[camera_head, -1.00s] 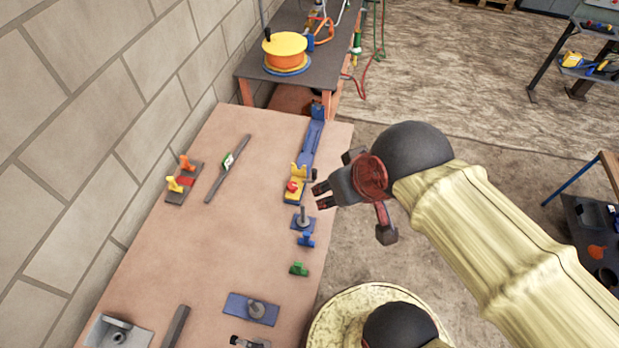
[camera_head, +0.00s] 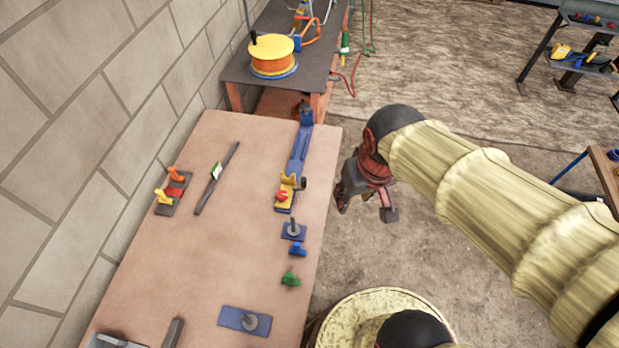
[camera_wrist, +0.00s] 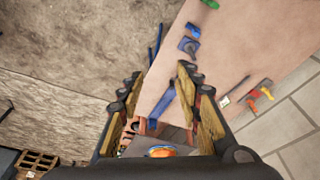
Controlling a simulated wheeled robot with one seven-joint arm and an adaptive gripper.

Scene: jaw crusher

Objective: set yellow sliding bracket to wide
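The yellow sliding bracket (camera_head: 288,181) sits near the front end of a long blue rail (camera_head: 300,150) at the bench's right edge, with a red knob (camera_head: 282,196) beside it. My gripper (camera_head: 343,207) is to the right of the bracket, past the bench edge, pointing downward and not touching it. In the wrist view my gripper (camera_wrist: 158,76) has its two fingers spread apart with nothing between the tips. The blue rail (camera_wrist: 164,103) shows between the fingers there; the bracket does not show, apparently hidden behind the right finger.
On the bench (camera_head: 225,255) stand a blue plate with a post (camera_head: 293,231), a blue clip (camera_head: 298,249) and a green clip (camera_head: 291,279), close to the right edge. A dark table with an orange-yellow reel (camera_head: 272,58) stands behind. The bench middle is clear.

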